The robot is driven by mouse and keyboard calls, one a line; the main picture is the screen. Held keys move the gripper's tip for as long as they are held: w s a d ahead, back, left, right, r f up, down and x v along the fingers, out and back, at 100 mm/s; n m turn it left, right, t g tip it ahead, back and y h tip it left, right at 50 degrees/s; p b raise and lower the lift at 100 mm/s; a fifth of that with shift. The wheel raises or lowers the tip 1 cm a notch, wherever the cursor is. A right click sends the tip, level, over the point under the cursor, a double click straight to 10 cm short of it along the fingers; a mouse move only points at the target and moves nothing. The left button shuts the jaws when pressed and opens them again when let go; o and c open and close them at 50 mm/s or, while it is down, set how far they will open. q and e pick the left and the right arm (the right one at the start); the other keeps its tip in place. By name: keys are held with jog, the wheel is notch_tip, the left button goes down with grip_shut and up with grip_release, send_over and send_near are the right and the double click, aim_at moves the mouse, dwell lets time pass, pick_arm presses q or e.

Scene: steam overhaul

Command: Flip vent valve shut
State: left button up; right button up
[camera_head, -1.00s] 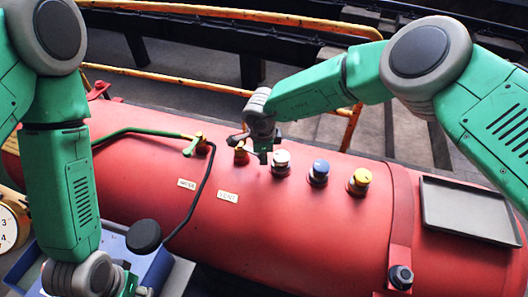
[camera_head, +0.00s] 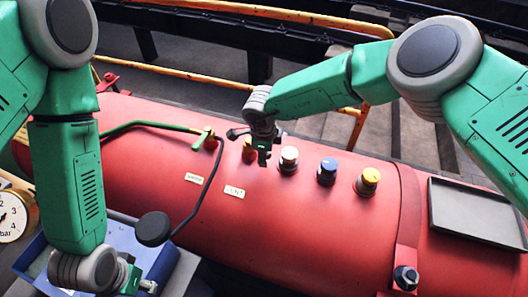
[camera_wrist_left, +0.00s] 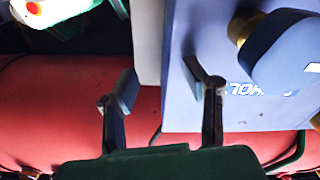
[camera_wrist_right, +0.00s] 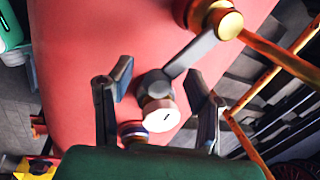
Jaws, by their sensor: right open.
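The vent valve (camera_head: 249,150) is a brass fitting on the red boiler, above the label whose letters look like "VENT" (camera_head: 234,191). In the right wrist view its brass body (camera_wrist_right: 215,20) is at the top, with a grey lever (camera_wrist_right: 190,55) slanting down left between my fingers. My right gripper (camera_head: 264,155) is just right of the valve; its fingers are apart (camera_wrist_right: 155,90) around the lever's lower end, with no clear grip. Whether they touch it cannot be told. My left gripper (camera_head: 138,284) is open and empty (camera_wrist_left: 160,85) over the blue box (camera_head: 160,262).
White-capped (camera_head: 288,158), blue (camera_head: 327,171) and yellow (camera_head: 368,181) knobs line the boiler right of the valve. Another valve (camera_head: 206,139) with a green pipe stands left. A dark tray (camera_head: 478,211) lies at right. A yellow rail (camera_head: 180,72) runs behind. A black disc (camera_head: 152,228) stands near the box.

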jog(key=shift+d+r, duration=0.1)
jog(key=shift+r, duration=0.35)
notch_tip(320, 180, up, 11)
jog(key=s, duration=0.2)
jog(key=shift+a+f, duration=0.2)
jog(key=shift+a, duration=0.2)
jog(key=shift+d, duration=0.1)
